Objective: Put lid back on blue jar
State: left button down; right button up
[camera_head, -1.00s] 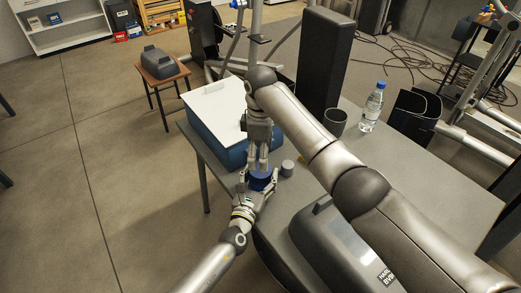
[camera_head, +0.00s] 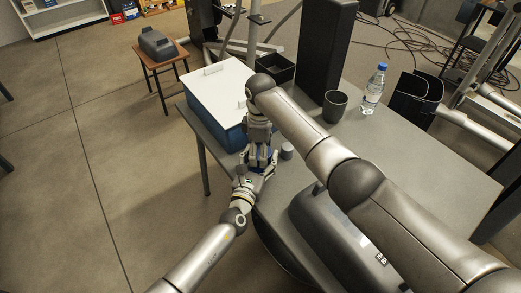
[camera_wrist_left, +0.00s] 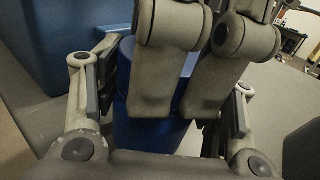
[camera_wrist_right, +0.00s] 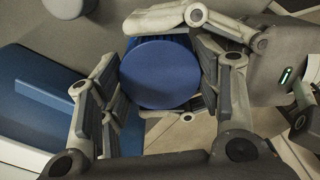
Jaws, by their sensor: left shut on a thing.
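The blue jar (camera_wrist_left: 150,110) is at the near left edge of the table, between my two grippers. My left gripper (camera_head: 258,181) is shut on its side. In the right wrist view a flat round blue disc (camera_wrist_right: 160,73), which looks like the lid, covers the jar's top; whether it is fully seated I cannot tell. My right gripper (camera_wrist_right: 160,88) points down from above, its fingers open on both sides of the disc with a gap showing. In the head view, the right gripper's fingers (camera_head: 262,160) hide most of the jar.
A blue box with a white top (camera_head: 215,95) stands just behind the jar. A small grey cylinder (camera_head: 287,151) is close on the right. A dark cup (camera_head: 335,107), a water bottle (camera_head: 374,90) and a grey case (camera_head: 335,235) are also on the table (camera_head: 430,160).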

jog(key=c, duration=0.4)
jog(key=shift+o, duration=0.2)
jog(key=m, duration=0.3)
jog(key=o, duration=1.1)
jog(key=shift+r, duration=2.3)
